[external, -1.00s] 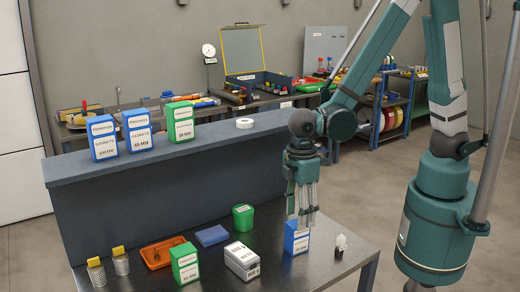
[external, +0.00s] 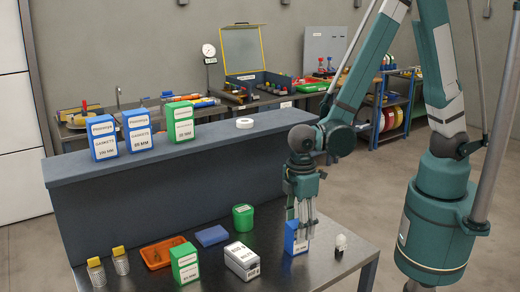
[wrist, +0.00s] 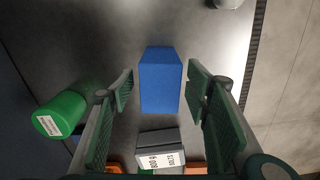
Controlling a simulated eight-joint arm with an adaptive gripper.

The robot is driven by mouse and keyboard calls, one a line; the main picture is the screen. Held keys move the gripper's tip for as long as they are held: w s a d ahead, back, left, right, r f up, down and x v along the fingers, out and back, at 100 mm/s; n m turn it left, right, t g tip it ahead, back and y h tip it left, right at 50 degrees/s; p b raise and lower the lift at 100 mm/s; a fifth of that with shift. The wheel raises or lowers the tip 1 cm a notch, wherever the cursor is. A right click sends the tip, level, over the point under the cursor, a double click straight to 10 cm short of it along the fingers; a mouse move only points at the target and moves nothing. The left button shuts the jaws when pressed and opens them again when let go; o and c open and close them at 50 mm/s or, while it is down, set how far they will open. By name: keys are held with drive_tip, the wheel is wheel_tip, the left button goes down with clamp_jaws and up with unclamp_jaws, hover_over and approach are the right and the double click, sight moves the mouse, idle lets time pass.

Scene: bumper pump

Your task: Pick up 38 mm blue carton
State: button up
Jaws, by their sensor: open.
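The blue carton (external: 296,240) stands upright on the dark metal table, right of the white and grey box, with a white label on its front. Its blue top shows in the wrist view (wrist: 160,82). My gripper (external: 301,229) is over the carton, pointing down. In the wrist view my gripper (wrist: 160,90) is open, with one finger on each side of the carton and a visible gap on both sides. The fingers hide part of the carton in the external view.
Beside it on the table (external: 215,277) are a white and grey box (external: 242,261), a green carton (external: 184,264), a green tub (external: 243,217), a blue flat box (external: 211,236), an orange tray (external: 158,254) and a small white-topped item (external: 340,243). A raised shelf (external: 75,171) holds more cartons.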

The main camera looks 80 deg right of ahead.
drive_tip(key=c, duration=1)
drive_tip(key=shift+r, duration=0.15)
drive_tip(key=shift+r, duration=4.85)
